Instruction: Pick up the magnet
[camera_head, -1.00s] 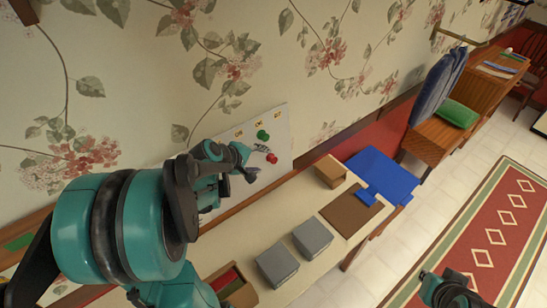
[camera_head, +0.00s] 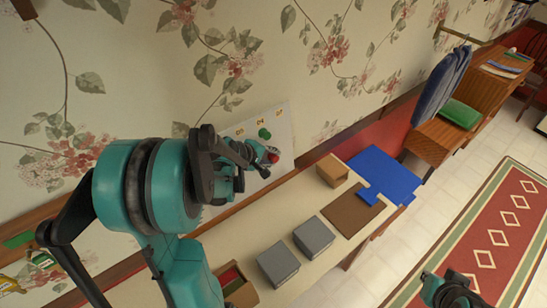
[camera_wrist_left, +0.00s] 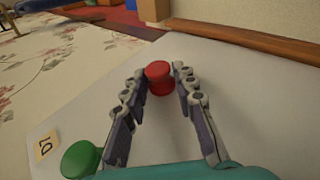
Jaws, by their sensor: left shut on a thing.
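A red magnet (camera_wrist_left: 159,78) sits on the white board against the wall. In the left wrist view it is between the two fingertips of my left gripper (camera_wrist_left: 162,80), which is shut on it. In the head view the red magnet (camera_head: 274,158) shows at the tip of my left gripper (camera_head: 268,155). A green magnet (camera_head: 264,134) is on the same white board (camera_head: 283,128); it also shows in the left wrist view (camera_wrist_left: 81,159). Part of my right gripper (camera_head: 452,291) shows at the bottom right of the head view, too little to tell its state.
The narrow table below the board holds two grey boxes (camera_head: 278,264), a brown box (camera_head: 332,170), a brown mat (camera_head: 350,212) and an open box (camera_head: 240,289) at the near end.

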